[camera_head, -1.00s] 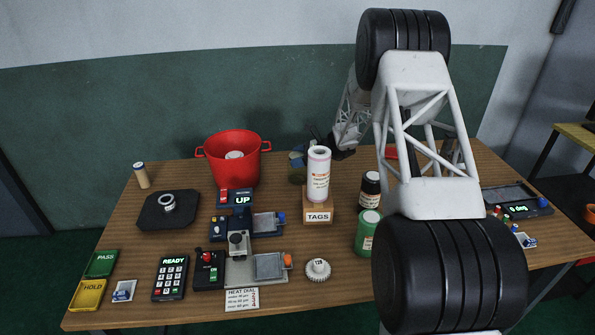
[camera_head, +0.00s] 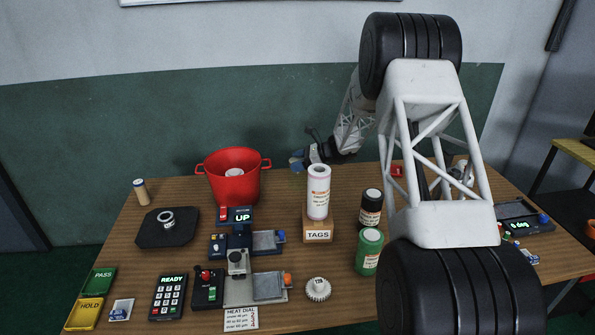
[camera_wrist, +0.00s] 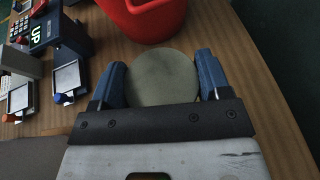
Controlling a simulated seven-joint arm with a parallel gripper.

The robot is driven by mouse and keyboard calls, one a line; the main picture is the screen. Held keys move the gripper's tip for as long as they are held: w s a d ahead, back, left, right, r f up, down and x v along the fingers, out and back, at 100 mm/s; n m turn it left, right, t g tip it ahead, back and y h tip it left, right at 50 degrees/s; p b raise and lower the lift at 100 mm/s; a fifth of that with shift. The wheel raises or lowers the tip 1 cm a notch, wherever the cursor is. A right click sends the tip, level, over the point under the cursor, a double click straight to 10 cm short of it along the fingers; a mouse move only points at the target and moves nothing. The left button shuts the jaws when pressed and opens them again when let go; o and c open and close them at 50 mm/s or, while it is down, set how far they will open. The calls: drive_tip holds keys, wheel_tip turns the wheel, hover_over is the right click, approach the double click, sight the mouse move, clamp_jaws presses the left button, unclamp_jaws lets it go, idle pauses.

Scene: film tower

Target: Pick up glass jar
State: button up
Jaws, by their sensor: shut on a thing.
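The glass jar shows in the wrist view as a round, dull grey-green top (camera_wrist: 162,76) between my gripper's two blue fingers (camera_wrist: 161,82). My gripper is shut on it, with a finger on either side. In the head view my gripper (camera_head: 298,160) is at the back of the table, between the red bucket and the white label roll. Only a small part of the jar shows there, so its base and its height over the table are hard to tell.
The red bucket (camera_head: 234,178) stands close on the left. The label roll (camera_head: 318,192) stands on the TAGS block (camera_head: 318,230). A dark bottle (camera_head: 371,210) and a green jar (camera_head: 369,252) are at the right. Control boxes (camera_head: 238,262) fill the middle front.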

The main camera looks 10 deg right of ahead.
drive_tip(key=shift+r, duration=2.05)
